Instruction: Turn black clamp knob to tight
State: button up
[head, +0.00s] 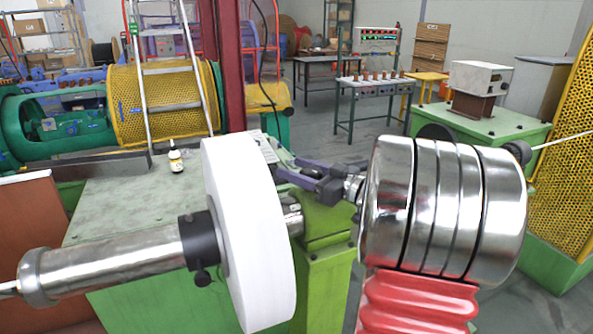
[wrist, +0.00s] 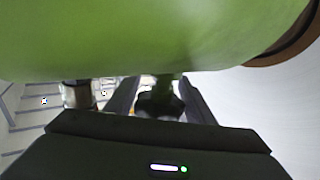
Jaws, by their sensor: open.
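In the wrist view a black lobed knob (wrist: 160,103) sits on a short green stem below a large green body. My gripper (wrist: 160,92) is open, with one dark finger on each side of the knob. I cannot tell whether either finger touches it. In the head view my gripper (head: 283,168) reaches left from my wrist, behind the white disc and above a green post (head: 325,225). I cannot make out the knob between the fingers there. Another small black knob (head: 202,278) hangs under the black collar (head: 200,240) on the shaft.
The large white disc (head: 245,235) stands on a metal shaft (head: 110,263) close to my gripper. A green cabinet with a white box (head: 480,78) is at the right. Open floor lies behind my arm.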

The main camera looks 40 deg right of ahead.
jog(key=shift+c, duration=0.4)
jog(key=c, duration=0.6)
jog(key=shift+a, duration=0.15)
jog(key=shift+c, duration=0.5)
jog(key=shift+d+m+h, duration=0.25)
jog(key=shift+m+h, duration=0.05)
jog(key=shift+h, duration=0.1)
jog(key=shift+d+m+h, duration=0.2)
jog(key=shift+m+h, duration=0.4)
jog(key=shift+h, duration=0.35)
jog(key=shift+d+m+h, duration=0.2)
jog(key=shift+m+h, duration=0.4)
jog(key=shift+h, duration=0.4)
jog(key=shift+d+m+h, duration=0.2)
jog(key=shift+m+h, duration=0.4)
jog(key=shift+h, duration=0.35)
jog(key=shift+s+d+m+g+h, duration=0.1)
jog(key=shift+d+m+g+h, duration=0.15)
jog(key=shift+m+h, duration=0.65)
jog(key=shift+d+m+g+h, duration=0.25)
jog(key=shift+m+h, duration=0.25)
jog(key=shift+h, duration=0.7)
jog(key=shift+d+m+h, duration=0.15)
jog(key=shift+m+h, duration=0.25)
jog(key=shift+h, duration=0.1)
